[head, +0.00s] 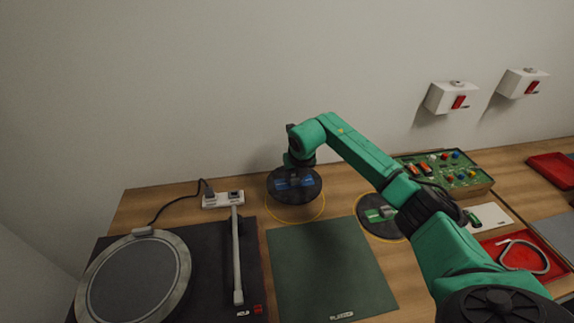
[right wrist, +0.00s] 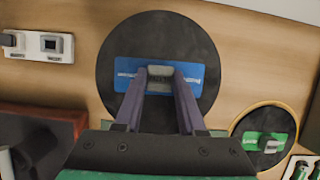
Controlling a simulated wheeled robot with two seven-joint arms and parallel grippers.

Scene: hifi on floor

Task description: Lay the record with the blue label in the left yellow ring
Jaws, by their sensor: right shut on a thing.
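The record with the blue label (head: 293,193) is a black disc with a blue label and a small grey grip block at its middle. My right gripper (right wrist: 160,80) is shut on that block in the right wrist view. In the head view the record covers the far part of the left yellow ring (head: 299,221), whose near arc shows bare wood inside. I cannot tell whether the record is raised or touches the table. A record with a green label (head: 378,214) lies in the right yellow ring (head: 364,233). My left gripper is not in view.
A turntable (head: 170,275) stands at the front left, and a white socket strip (head: 223,199) with a plug is behind it. A green mat (head: 328,268) lies in front of the rings. A button board (head: 445,172) and a red tray (head: 520,253) are at the right.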

